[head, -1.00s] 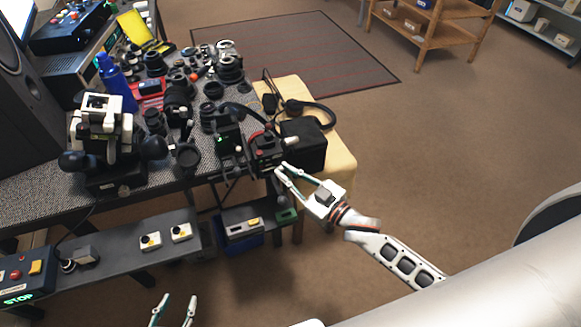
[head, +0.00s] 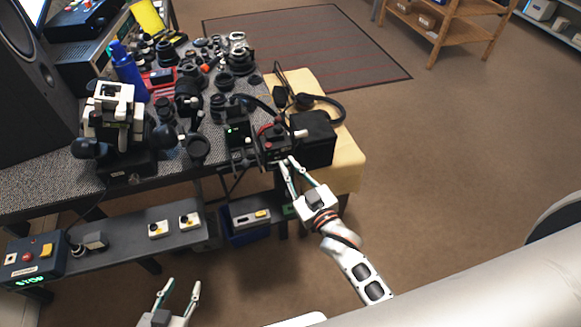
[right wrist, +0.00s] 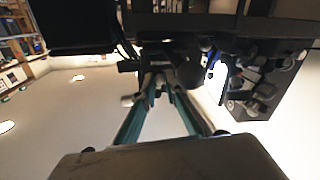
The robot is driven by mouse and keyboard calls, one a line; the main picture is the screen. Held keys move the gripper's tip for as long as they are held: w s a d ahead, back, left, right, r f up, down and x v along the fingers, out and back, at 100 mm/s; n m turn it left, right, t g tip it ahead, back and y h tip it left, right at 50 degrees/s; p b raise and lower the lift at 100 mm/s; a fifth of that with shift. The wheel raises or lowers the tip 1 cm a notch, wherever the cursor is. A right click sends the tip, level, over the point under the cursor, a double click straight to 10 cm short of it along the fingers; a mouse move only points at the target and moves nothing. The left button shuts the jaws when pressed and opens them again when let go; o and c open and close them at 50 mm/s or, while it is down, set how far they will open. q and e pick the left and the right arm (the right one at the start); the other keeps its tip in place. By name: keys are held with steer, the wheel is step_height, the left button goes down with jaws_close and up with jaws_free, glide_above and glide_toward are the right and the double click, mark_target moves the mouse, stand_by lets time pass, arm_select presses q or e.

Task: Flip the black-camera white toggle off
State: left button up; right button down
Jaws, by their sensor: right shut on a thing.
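A black camera (head: 275,142) with a red knob stands at the right end of the dark table. A white toggle (head: 300,134) sticks out at its right side. My right gripper (head: 288,162) is at the camera's lower front, its fingertips close together below the toggle. In the right wrist view its fingertips (right wrist: 165,84) close on a small dark part under the black body; which part is unclear. A pale stub (right wrist: 129,100) shows just left of the fingers there. My left gripper (head: 183,285) is open and empty at the bottom of the head view, away from the table.
A black box (head: 318,140) and headphones (head: 322,104) lie on the yellow surface beside the camera. Several lenses and a blue bottle (head: 126,65) crowd the table. A lower shelf (head: 120,236) holds small switch boxes.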

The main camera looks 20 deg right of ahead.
steer(key=c, duration=2.3)
jaws_free()
steer(key=shift+c, duration=0.2)
steer(key=v, duration=1.2)
steer(key=s+d+f+g, duration=0.1)
steer(key=s+f+g, duration=0.2)
steer(key=f, duration=0.3)
steer(key=s+d+f+g+h, duration=0.1)
steer(key=s+d+f+g, duration=0.1)
steer(key=s+f+g, duration=0.2)
step_height(320, 180, down, 4)
steer(key=shift+s+r, duration=0.2)
steer(key=shift+s, duration=0.9)
